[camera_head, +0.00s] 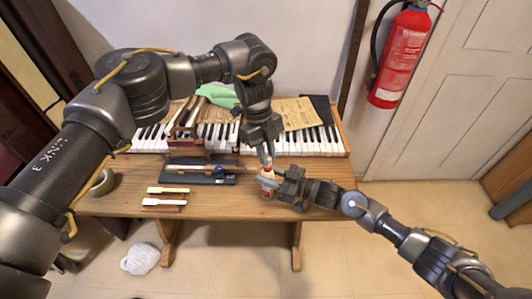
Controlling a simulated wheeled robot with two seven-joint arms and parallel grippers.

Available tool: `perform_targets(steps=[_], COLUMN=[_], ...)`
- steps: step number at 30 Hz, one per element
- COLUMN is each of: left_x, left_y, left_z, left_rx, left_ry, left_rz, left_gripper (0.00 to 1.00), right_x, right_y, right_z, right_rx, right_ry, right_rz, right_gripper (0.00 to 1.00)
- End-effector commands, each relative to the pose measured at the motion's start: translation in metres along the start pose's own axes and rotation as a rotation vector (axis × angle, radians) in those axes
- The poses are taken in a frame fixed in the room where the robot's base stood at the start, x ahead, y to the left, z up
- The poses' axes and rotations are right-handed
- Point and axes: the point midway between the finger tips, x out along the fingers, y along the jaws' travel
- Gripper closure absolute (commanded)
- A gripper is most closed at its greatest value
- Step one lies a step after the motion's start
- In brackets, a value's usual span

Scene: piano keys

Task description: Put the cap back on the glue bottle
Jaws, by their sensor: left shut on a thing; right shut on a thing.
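The glue bottle (267,188) stands upright near the front edge of the wooden table, a small pale bottle with a reddish label. My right gripper (266,181) comes in from the right and is shut on the bottle's upper body. My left gripper (266,161) points down from above and is shut on the small red cap (267,166), directly over the bottle. I cannot tell whether the cap touches the bottle's top. The fingers hide part of the bottle and cap.
A dark tray (222,181) with tools lies left of the bottle. Loose piano keys (165,202) lie at the front left, and a tape roll (102,181) at the left end. The keyboard (310,147) runs along the back. The table (225,207) has bare wood in front.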

Motion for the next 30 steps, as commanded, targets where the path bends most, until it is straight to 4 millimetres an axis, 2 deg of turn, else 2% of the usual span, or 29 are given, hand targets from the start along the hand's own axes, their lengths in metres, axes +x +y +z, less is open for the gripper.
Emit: perform_targets(steps=[9, 16, 20, 28, 29, 30], left_x=[0.0001, -0.0002, 0.0004, 0.0009, 0.0009, 0.0009], left_y=[-0.0052, -0.0065, -0.0061, -0.0060, -0.0060, -0.0060], left_z=[-0.0024, -0.0040, -0.0040, -0.0038, -0.0038, -0.0038], left_rx=[0.643, 1.058, 1.155, 1.160, 1.160, 1.160], left_ry=[-0.012, -0.009, -0.003, -0.002, -0.002, -0.002], left_rz=[0.181, 0.292, 0.317, 0.317, 0.317, 0.317], left_gripper=[1.00, 1.00, 1.00, 1.00, 0.78, 0.73], right_x=[-0.0005, -0.0003, -0.0001, 0.0000, 0.0000, 0.0000], right_y=[0.0007, 0.0003, -0.0001, -0.0002, -0.0002, -0.0002], right_z=[0.0007, 0.0007, 0.0006, 0.0005, 0.0005, 0.0005], right_rx=[0.000, 0.001, 0.001, 0.001, 0.001, 0.001], right_ry=[-0.002, -0.002, -0.001, -0.001, -0.001, -0.001], right_rz=[0.002, 0.001, 0.000, 0.000, 0.000, 0.000], right_gripper=[1.00, 1.00, 1.00, 1.00, 1.00, 1.00])
